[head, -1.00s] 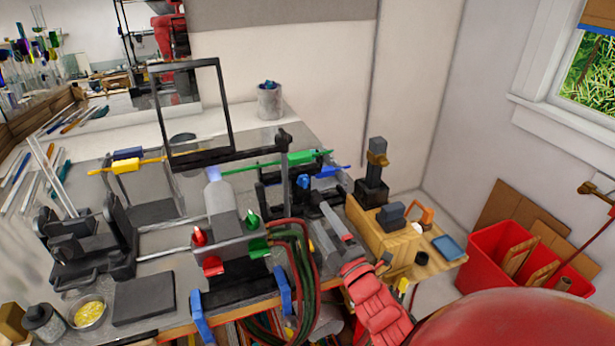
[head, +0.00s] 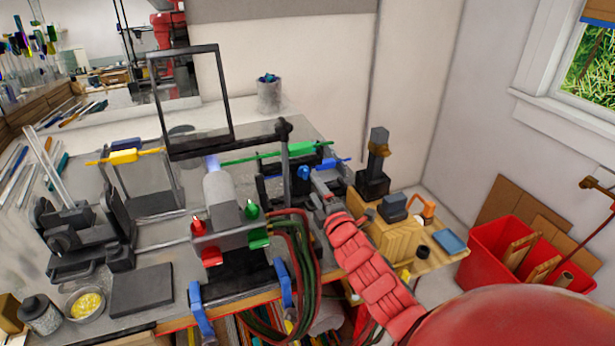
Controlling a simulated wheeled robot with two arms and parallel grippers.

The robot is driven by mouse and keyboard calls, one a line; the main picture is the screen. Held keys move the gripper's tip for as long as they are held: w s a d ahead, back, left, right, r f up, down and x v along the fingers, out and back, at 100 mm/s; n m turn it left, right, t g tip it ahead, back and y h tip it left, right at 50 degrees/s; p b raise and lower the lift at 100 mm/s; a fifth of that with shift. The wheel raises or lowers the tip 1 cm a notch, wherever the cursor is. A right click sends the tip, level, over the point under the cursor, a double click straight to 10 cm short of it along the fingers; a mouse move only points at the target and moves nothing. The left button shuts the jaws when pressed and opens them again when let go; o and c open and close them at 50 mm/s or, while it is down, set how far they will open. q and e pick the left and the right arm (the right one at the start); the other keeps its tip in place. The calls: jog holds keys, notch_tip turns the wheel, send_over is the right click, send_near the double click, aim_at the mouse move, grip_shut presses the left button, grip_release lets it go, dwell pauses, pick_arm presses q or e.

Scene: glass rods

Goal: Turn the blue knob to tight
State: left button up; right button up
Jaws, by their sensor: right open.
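The blue knob (head: 303,172) is small and sits on the dark rod stand at the middle right of the bench, just below the green rod. My right gripper (head: 315,183) reaches in from the lower right on its red-sleeved arm. Its jaws are open, and their tips are close to the knob on its right side. I cannot tell whether they touch it. The knob's marking is too small to read. My left gripper is not in view.
A torch burner (head: 222,215) with red and green knobs and hoses stands left of my right arm. A black frame (head: 190,105) rises behind it. A wooden block (head: 395,243) with tools is on the right. Red bins (head: 500,262) stand on the floor.

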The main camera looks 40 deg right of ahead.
aim_at(306, 176)
jog(key=shift+p+x, duration=0.85)
jog(key=shift+x, duration=2.3)
grip_shut()
